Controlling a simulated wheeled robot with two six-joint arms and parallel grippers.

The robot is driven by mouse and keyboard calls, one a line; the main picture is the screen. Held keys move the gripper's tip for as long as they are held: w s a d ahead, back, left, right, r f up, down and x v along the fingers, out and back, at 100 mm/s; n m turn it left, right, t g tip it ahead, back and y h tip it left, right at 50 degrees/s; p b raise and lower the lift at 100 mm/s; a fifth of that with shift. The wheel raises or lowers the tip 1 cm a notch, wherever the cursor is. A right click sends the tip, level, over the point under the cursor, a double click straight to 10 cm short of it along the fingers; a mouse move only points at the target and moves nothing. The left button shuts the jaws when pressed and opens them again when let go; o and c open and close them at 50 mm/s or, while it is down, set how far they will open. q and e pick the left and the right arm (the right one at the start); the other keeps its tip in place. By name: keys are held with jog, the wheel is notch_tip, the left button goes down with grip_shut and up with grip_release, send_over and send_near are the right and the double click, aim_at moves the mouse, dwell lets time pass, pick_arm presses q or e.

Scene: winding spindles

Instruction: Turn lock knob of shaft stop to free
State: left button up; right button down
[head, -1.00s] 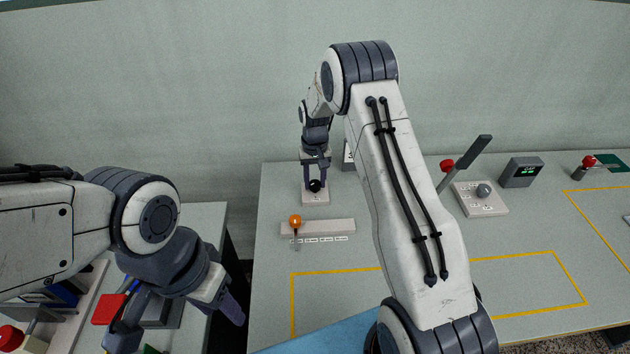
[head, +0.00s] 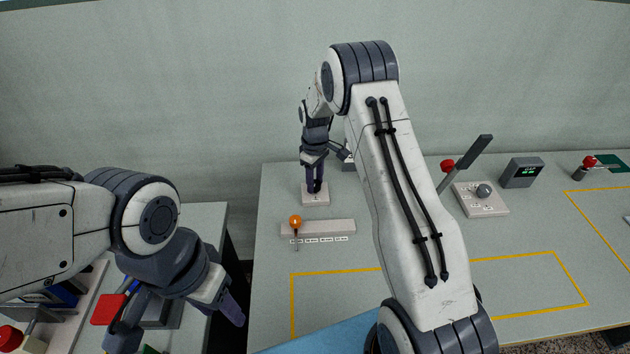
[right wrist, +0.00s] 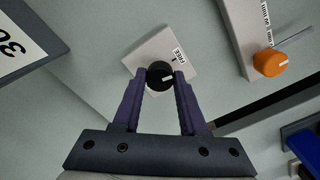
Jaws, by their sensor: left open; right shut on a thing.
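The lock knob (right wrist: 160,75) is round and black with a white pointer line, on a small pale base block (head: 316,199). A label reading FREE shows on the block beside it in the right wrist view. The pointer line aims to the right there, not straight at the label. My right gripper (head: 314,188) is shut on the knob from above; its purple fingertips (right wrist: 160,77) touch opposite sides. In the head view the fingers mostly hide the knob. My left gripper (head: 178,322) is open and empty at the lower left, over the side table.
An orange-knobbed lever (head: 295,220) on a slotted pale bar stands in front of the block. A red-knobbed lever (head: 447,165), a grey-knob panel (head: 482,199) and a small display box (head: 521,172) stand to the right. Yellow lines mark clear table space in front.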

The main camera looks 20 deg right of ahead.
jog(key=shift+r+n, duration=0.1)
jog(key=shift+n, duration=0.2)
dwell(0.4)
jog(key=shift+c, duration=2.2)
grip_release()
notch_tip(320, 180, up, 10)
jog(key=b, duration=0.1)
jog(key=shift+r+b, duration=0.2)
jog(key=shift+b, duration=0.1)
